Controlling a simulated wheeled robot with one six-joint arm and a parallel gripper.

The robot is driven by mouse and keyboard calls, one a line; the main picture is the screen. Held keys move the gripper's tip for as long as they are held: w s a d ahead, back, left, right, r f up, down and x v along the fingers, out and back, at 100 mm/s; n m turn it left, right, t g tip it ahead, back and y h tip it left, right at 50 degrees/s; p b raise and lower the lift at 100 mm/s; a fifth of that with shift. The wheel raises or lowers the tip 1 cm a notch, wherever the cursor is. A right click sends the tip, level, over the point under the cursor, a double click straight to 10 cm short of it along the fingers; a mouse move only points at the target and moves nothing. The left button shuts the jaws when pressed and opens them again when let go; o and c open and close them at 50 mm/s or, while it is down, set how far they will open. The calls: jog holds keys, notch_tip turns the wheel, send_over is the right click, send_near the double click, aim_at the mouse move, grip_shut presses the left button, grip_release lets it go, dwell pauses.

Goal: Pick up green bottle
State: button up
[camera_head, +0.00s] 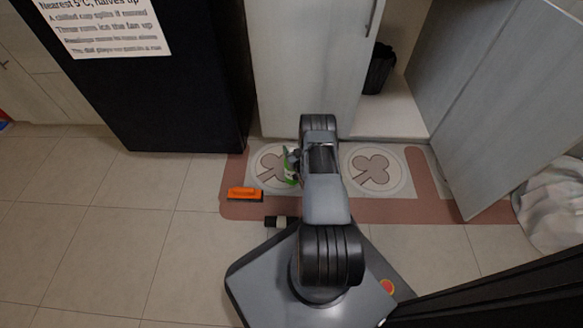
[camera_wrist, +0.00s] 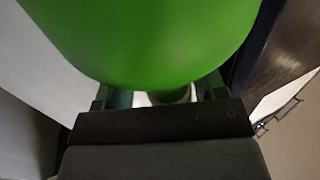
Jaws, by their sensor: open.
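The green bottle (camera_head: 291,177) shows in the head view just left of my arm, above the floor mat, partly hidden by the arm. In the wrist view the green bottle (camera_wrist: 150,35) is very close and fills the top middle. A paler round part shows below it, between the fingers. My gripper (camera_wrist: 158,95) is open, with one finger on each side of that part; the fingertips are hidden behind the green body. I cannot tell whether the fingers touch it. In the head view my arm hides most of the gripper.
An orange block with a dark base (camera_head: 244,193) and a small black-and-white item (camera_head: 281,222) lie left of my arm. A patterned mat (camera_head: 400,210) lies before an open cabinet holding a black bin (camera_head: 379,69). A white cloth heap (camera_head: 553,205) is at right. Left floor is clear.

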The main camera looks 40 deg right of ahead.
jog(key=shift+w+a, duration=0.2)
jog(key=shift+a, duration=0.2)
jog(key=shift+c, duration=1.4)
grip_shut()
